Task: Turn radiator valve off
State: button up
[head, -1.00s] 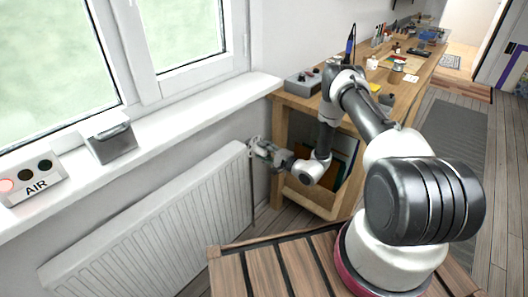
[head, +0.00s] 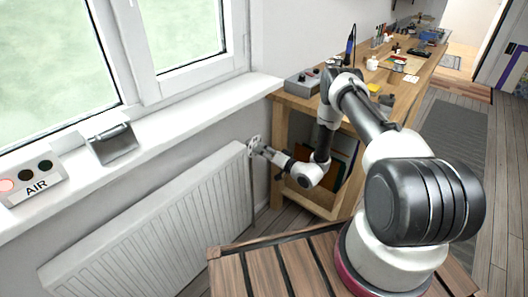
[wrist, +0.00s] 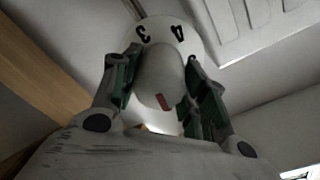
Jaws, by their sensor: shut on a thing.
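The radiator valve (wrist: 158,75) is a pale rounded knob with a red mark on its side, in the middle of the wrist view. Behind it is a pale round dial face with the figures 3 and 4, seen upside down. My gripper (wrist: 163,92) is shut on the knob, one dark green-padded finger on each side. In the head view my gripper (head: 258,148) reaches the valve at the upper right end of the white radiator (head: 150,232). The valve is small there and mostly hidden by the gripper.
The white window sill (head: 190,110) runs above the radiator. It carries a grey box (head: 115,145) and an AIR panel (head: 35,180) with a lit red lamp. A wooden workbench (head: 400,85) with tools stands right of the valve, its leg close to my arm.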

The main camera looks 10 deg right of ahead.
jog(key=shift+s+f+n, duration=0.1)
jog(key=shift+n, duration=1)
jog(key=o, duration=1)
jog(key=v, duration=1.2)
jog(key=shift+f, duration=0.1)
